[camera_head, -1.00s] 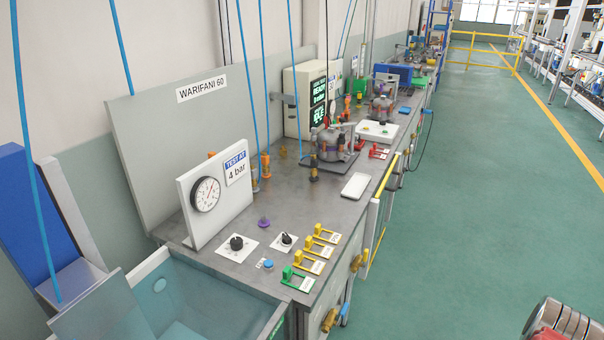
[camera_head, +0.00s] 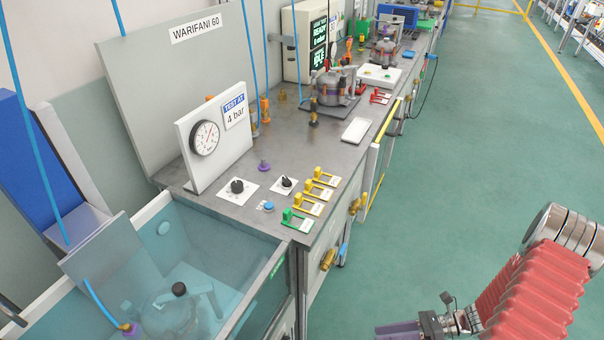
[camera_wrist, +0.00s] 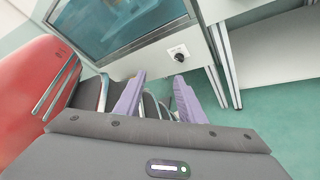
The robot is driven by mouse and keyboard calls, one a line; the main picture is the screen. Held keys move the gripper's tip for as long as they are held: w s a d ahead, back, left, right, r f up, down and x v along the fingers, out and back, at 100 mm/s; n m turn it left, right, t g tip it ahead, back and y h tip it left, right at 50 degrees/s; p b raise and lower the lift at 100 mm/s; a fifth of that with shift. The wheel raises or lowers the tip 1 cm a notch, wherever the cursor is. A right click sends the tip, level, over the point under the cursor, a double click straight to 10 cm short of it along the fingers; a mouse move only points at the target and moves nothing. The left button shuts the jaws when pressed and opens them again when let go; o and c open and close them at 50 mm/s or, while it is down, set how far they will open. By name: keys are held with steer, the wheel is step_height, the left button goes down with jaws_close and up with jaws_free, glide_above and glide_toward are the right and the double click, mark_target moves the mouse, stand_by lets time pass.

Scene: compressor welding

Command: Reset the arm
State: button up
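My arm shows at the lower right of the head view, with a red ribbed sleeve, and hangs over the green floor to the right of the workbench. My gripper (camera_head: 400,331) is at the bottom edge of that view, partly cut off. In the wrist view my gripper (camera_wrist: 160,77) has its two purple fingers apart with nothing held between them. Beyond the fingers are a cabinet front with a black knob (camera_wrist: 179,56) and the floor.
The grey workbench (camera_head: 225,232) holds a pressure gauge (camera_head: 205,137), knobs, yellow and green levers and a compressor (camera_head: 332,90). A glass-walled water tank (camera_head: 245,300) with a compressor inside stands at the front left. The green floor (camera_head: 450,170) right of the bench is clear.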

step_height(320, 180, up, 23)
steer(key=s+n+g+h, duration=0.2)
steer(key=n+h, duration=0.9)
steer(key=n, duration=0.9)
steer(key=s+a+r+n+t+h, duration=0.1)
steer(key=a+r+n+t, duration=0.2)
steer(key=r, duration=0.6)
steer(key=s+a+r+n+t+h, duration=0.1)
steer(key=a+r+n+t+h, duration=0.1)
steer(key=r, duration=0.7)
steer(key=a+n+t, duration=0.1)
steer(key=a+t, duration=0.1)
steer(key=shift+s+a+r+n, duration=0.2)
steer(key=shift+s+a+n, duration=0.15)
steer(key=shift+a+n, duration=0.05)
stand_by(0.5)
